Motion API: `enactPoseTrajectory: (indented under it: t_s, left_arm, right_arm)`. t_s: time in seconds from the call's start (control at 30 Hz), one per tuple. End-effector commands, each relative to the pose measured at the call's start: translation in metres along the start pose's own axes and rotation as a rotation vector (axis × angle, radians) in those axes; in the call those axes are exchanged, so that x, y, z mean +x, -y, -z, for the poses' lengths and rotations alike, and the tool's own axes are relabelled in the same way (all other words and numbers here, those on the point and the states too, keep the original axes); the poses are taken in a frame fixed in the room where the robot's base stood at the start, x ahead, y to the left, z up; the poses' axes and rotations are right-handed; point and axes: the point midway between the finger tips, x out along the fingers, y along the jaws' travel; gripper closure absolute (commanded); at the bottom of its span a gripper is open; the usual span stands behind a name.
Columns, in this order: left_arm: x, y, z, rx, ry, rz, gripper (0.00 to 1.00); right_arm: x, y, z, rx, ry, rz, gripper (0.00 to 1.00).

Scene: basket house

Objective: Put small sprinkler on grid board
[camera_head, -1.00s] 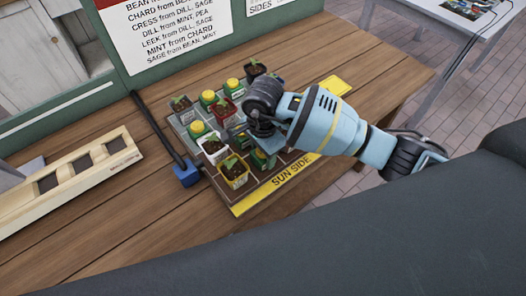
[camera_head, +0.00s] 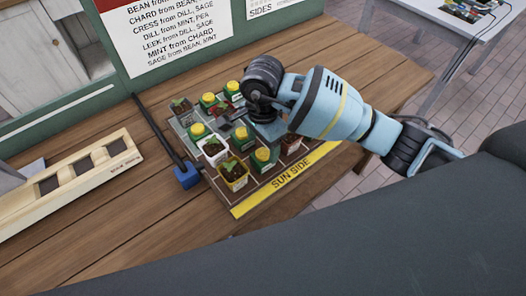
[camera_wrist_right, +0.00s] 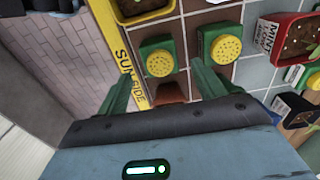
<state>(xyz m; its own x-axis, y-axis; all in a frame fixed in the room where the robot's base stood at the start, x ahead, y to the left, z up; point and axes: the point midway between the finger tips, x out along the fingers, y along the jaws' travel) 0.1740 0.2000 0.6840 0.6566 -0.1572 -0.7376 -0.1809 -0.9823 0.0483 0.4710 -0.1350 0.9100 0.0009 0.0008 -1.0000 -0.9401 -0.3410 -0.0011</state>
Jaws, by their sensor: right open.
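Several small green sprinklers with yellow tops stand on the grid board (camera_head: 243,206), among them one at the front (camera_head: 263,155) and one at the left (camera_head: 197,131). My right gripper (camera_head: 255,113) is above the board, open and empty. In the right wrist view its two green fingers (camera_wrist_right: 160,85) are spread. One sprinkler (camera_wrist_right: 158,58) shows just ahead of the gap between the fingers, and another (camera_wrist_right: 222,46) lies ahead of the right finger. The arm hides part of the board in the head view. My left gripper is not in view.
Seedling pots crowd the board, including a yellow pot (camera_head: 233,174), a white pot (camera_head: 213,151) and a red one (camera_wrist_right: 285,38). A blue-ended tool (camera_head: 187,176) lies left of the board. A wooden tray (camera_head: 75,178) is farther left. The table's front left is clear.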

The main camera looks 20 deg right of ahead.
Motion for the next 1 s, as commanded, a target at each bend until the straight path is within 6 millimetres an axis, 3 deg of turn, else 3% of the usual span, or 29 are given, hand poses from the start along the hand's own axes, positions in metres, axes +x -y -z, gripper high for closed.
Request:
enactPoseTrajectory:
  t_s: [0.2, 0.4, 0.83, 0.93, 1.0]
  left_arm:
    - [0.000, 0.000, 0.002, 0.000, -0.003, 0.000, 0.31]
    - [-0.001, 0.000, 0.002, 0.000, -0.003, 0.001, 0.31]
    - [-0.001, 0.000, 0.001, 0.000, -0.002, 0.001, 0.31]
    - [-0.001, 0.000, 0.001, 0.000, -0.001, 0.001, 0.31]
    - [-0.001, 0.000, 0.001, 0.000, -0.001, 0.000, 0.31]
  right_arm:
    - [-0.042, 0.000, 0.001, -0.001, -0.003, 0.004, 0.31]
    - [-0.061, 0.000, 0.000, 0.000, -0.001, 0.000, 0.31]
    - [-0.064, -0.001, -0.001, 0.000, 0.005, -0.002, 0.31]
    - [-0.055, -0.005, -0.015, 0.002, 0.071, -0.013, 0.31]
    - [-0.043, -0.012, -0.037, 0.009, 0.179, -0.031, 0.31]
